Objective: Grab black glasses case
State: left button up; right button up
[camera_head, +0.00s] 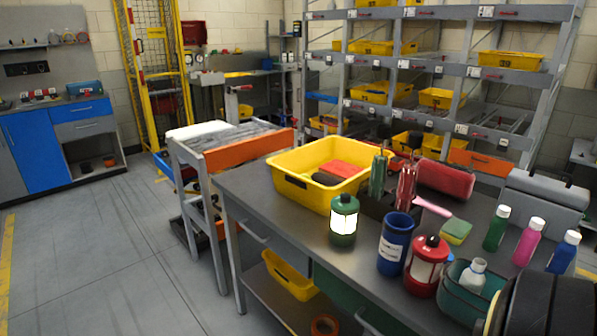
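A small dark, elongated object (325,179) lies inside the yellow tray (297,187) on the grey workbench. It looks like the black glasses case, but it is too small to be sure. A red block-shaped item (345,169) lies beside it, toward the back right of the tray. Neither of my grippers shows in the head view. A dark rounded part at the lower right corner looks like a link of my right arm.
The floor (100,250) at left is clear.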

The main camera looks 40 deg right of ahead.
aim_at(323, 179)
jog(key=i, duration=3.45)
jog(key=z, duration=1.7)
